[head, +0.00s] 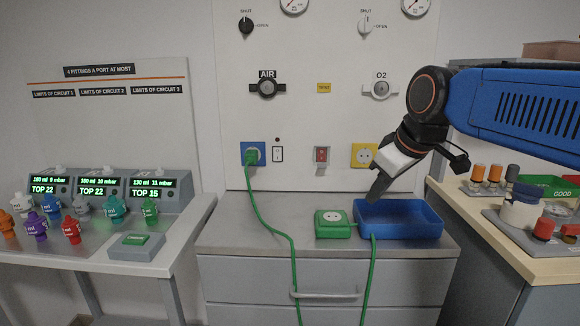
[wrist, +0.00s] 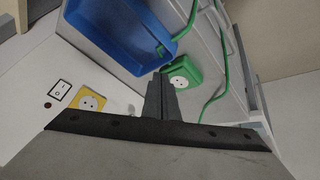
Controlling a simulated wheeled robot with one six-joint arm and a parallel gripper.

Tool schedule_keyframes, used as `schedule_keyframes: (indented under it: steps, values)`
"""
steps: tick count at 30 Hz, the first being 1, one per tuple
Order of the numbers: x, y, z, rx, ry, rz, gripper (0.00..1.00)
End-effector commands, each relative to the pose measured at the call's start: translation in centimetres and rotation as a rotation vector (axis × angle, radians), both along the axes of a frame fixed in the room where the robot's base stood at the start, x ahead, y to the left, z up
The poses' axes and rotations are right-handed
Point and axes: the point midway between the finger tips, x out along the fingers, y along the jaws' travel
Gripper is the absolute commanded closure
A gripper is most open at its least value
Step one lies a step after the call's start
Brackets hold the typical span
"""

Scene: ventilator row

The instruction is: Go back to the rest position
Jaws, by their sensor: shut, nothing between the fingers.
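My gripper (head: 374,196) is shut and empty. In the head view it hangs at the end of my blue arm, which reaches in from the right. Its tips point down, just above the back left edge of the blue tray (head: 408,232). In the wrist view my gripper's shut fingers (wrist: 160,92) show at the centre, with the blue tray (wrist: 105,38) beyond them at upper left. A green socket box (head: 332,225) sits on the counter left of the tray; it also shows in the wrist view (wrist: 181,75), right of the fingers.
A green cable (head: 270,226) runs from the plug at the blue wall socket (head: 262,146) down over the counter front. A yellow socket (head: 364,155) is on the wall behind my gripper. Side tables with coloured fittings (head: 72,229) and jars (head: 520,208) stand left and right.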

Motion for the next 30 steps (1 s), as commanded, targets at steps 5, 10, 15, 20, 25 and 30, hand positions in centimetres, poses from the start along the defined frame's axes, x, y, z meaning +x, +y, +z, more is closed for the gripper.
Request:
schedule_keyframes:
  steps: [5,10,15,20,25,30]
  values:
    - [-6.4,-4.2,-6.0,0.042,0.056,-0.202,1.0]
    - [-12.2,-7.2,-12.0,0.084,0.101,-0.392,1.0]
    - [-16.9,-9.1,-17.4,0.118,0.135,-0.549,1.0]
    - [-19.3,-10.0,-20.3,0.134,0.15,-0.63,1.0]
    - [-19.9,-10.1,-21.0,0.139,0.154,-0.652,1.0]
    - [-19.9,-10.1,-21.0,0.139,0.155,-0.651,1.0]
